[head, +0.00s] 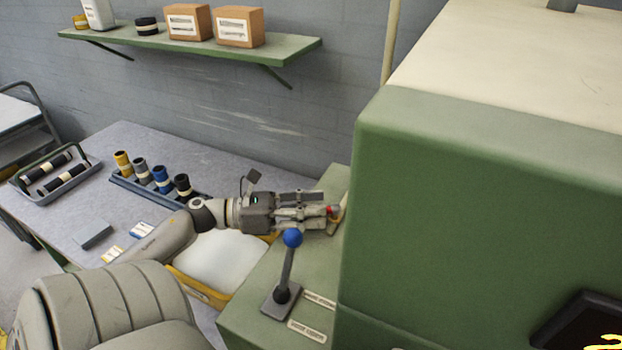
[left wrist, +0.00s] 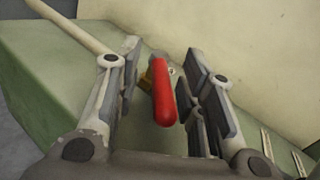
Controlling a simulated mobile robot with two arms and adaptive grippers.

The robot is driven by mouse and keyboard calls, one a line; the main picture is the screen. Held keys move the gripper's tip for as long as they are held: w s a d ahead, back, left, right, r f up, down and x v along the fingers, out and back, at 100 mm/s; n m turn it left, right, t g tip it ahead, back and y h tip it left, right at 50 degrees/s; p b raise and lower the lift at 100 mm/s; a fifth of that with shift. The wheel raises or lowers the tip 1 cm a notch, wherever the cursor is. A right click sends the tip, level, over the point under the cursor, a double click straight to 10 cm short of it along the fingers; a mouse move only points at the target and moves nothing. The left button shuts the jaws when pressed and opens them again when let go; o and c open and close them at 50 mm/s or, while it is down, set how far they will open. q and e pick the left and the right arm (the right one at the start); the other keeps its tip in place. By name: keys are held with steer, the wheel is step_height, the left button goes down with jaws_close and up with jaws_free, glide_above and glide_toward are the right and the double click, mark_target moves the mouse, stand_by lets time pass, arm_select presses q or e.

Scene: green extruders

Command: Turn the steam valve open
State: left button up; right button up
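The steam valve's red lever handle (left wrist: 162,92) shows in the left wrist view, with a brass-coloured body behind it. My left gripper (head: 325,213) reaches right over the green ledge to the valve. In the left wrist view its two fingers (left wrist: 165,95) stand apart, with the red handle between them and gaps on both sides. The fingers do not appear to press on it. My right gripper is in neither view.
A lever with a blue knob (head: 292,238) stands on the ledge just in front of my left gripper. The large green machine (head: 450,200) blocks the right side. A yellow-edged bin (head: 205,293) and a table (head: 215,150) with several coloured cylinders lie left.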

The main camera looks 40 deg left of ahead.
arm_select(q)
steer(key=shift+s, duration=0.1)
steer(key=shift+s+a+f, duration=0.1)
steer(key=shift+s+a, duration=0.05)
steer(key=shift+a, duration=0.1)
steer(key=v, duration=1.1)
steer(key=shift+s+a, duration=0.1)
steer(key=shift+a, duration=0.05)
